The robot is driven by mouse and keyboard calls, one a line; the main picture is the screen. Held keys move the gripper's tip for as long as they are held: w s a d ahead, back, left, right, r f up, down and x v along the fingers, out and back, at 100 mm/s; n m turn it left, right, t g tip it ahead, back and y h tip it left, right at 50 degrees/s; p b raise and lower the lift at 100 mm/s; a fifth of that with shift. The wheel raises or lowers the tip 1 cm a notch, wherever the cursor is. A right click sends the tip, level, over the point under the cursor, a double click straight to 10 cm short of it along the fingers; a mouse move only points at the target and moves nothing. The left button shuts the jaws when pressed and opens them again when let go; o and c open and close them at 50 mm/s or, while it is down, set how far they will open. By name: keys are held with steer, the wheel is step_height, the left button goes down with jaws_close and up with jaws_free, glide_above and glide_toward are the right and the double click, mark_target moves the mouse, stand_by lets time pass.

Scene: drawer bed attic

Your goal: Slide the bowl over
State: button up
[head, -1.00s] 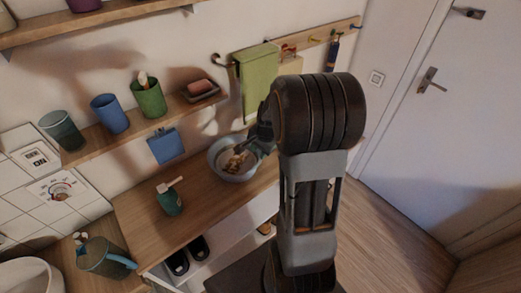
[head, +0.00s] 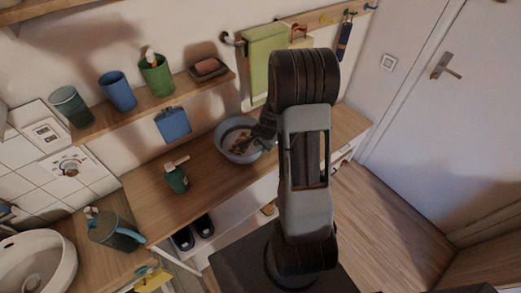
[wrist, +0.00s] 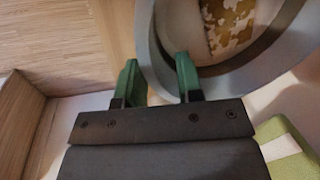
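The bowl (head: 226,154) is grey-blue with a pale inside and brown patches. It stands upright on the wooden counter (head: 205,200) below the wall shelf. My gripper (head: 260,143) is at the bowl's right side in the head view, partly hidden by my arm. In the wrist view, the two green fingers of my gripper (wrist: 157,68) are apart. The bowl's rim (wrist: 146,40) shows at the top, with one finger outside it and the other overlapping the bowl. I cannot tell whether they touch it.
A green soap dispenser (head: 177,180) stands left of the bowl. A watering jug (head: 112,232) and a sink (head: 42,262) are at the lower left. A green towel (head: 264,65) hangs behind the bowl. The counter between dispenser and bowl is clear.

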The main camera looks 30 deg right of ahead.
mark_target(258, 156)
steer(key=shift+x, duration=2.2)
jaws_close()
